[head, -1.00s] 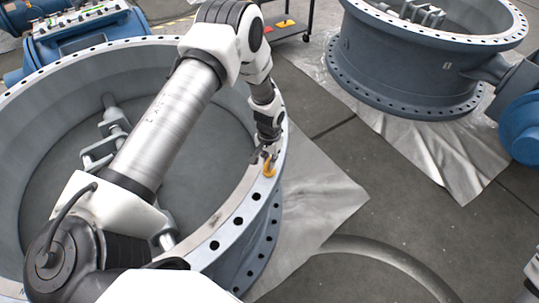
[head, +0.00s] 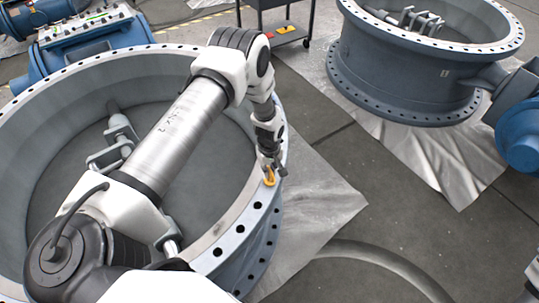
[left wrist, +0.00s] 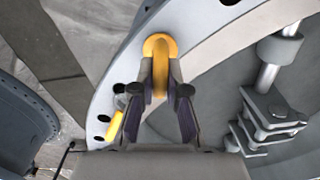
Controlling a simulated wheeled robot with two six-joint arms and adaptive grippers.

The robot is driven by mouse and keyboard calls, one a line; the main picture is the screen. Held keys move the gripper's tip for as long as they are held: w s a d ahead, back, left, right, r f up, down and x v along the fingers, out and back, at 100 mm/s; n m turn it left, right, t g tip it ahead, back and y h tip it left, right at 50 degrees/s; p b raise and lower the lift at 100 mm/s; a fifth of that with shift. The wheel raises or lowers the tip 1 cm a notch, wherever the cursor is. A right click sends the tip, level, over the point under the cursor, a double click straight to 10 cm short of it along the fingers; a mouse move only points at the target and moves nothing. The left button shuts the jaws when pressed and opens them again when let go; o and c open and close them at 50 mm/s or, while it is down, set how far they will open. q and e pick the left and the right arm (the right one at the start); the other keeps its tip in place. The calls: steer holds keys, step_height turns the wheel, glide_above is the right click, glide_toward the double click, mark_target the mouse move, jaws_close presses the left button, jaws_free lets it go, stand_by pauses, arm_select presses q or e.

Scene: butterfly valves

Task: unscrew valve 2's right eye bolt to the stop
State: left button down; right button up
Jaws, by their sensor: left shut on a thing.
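A yellow eye bolt (head: 269,178) stands on the top flange of the near large valve (head: 232,222), at its right side. In the left wrist view the eye bolt's ring (left wrist: 159,45) shows between and beyond the fingers. My left gripper (head: 271,164) reaches over the valve from the left and is shut on the eye bolt; its fingers also show in the left wrist view (left wrist: 160,88). The bolt's shank and thread are hidden.
A second yellow piece (left wrist: 114,128) lies along the flange edge in the left wrist view; I cannot tell what it is. A second large valve (head: 410,75) stands at the back right. A dark cart (head: 290,34) is at the back. Open floor lies right of the near valve.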

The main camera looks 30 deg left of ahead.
arm_select(q)
steer(key=n, duration=0.1)
steer(key=n+p, duration=0.1)
steer(key=n, duration=0.1)
steer(key=shift+s+n+p, duration=0.25)
steer(key=shift+n+p, duration=0.15)
steer(key=n+p, duration=0.1)
steer(key=n, duration=0.2)
steer(key=shift+n, duration=0.3)
steer(key=n+p, duration=0.2)
steer(key=n, duration=0.1)
steer(key=shift+f+n+p, duration=0.1)
steer(key=shift+n+p, duration=0.2)
steer(key=shift+n, duration=1.2)
steer(key=c, duration=1.2)
jaws_free()
steer(key=shift+w+d, duration=0.1)
